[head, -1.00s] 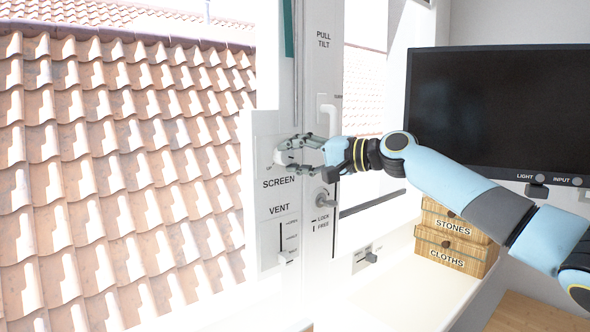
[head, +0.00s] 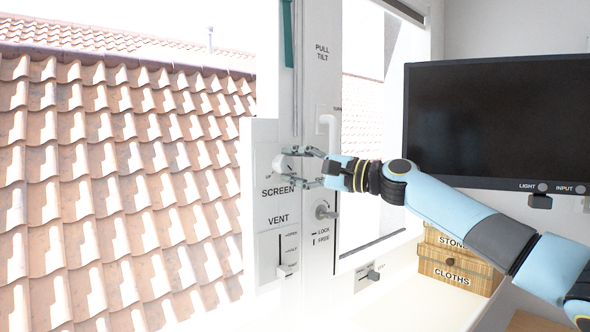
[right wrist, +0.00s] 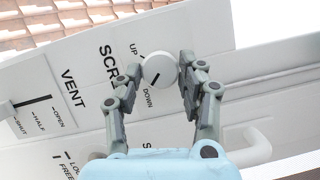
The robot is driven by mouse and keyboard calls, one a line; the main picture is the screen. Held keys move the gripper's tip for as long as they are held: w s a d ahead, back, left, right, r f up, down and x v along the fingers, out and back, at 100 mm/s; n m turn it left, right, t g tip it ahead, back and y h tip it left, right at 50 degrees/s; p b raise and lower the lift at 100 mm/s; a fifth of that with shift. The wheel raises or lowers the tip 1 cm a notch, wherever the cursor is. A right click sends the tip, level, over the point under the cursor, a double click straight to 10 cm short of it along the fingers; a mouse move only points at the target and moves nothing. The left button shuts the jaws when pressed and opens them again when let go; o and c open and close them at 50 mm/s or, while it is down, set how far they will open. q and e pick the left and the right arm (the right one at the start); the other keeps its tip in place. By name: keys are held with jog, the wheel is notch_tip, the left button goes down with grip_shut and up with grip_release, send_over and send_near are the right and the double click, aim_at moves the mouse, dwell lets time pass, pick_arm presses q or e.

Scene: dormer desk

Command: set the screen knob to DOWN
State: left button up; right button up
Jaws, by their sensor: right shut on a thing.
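The round white screen knob (head: 282,164) sits on the white panel (head: 265,143) of the window frame, above the word SCREEN. It also shows in the right wrist view (right wrist: 160,70), between the labels UP and DOWN. A dark pointer line on its face slants toward the DOWN side. My right gripper (head: 300,168) reaches it from the right. In the right wrist view its two fingers (right wrist: 176,76) stand on either side of the knob, shut on it. The fingers hide part of the knob's rim. My left gripper is in neither view.
A VENT slider (head: 286,270) is below the knob on the same panel. A LOCK/FREE key knob (head: 322,210) and a white window handle (head: 329,132) are close by. A monitor (head: 500,120) and wooden drawers (head: 455,270) stand to the right.

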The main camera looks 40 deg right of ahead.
jog(key=shift+f, duration=0.15)
jog(key=o, duration=1.2)
jog(key=shift+v, duration=3.7)
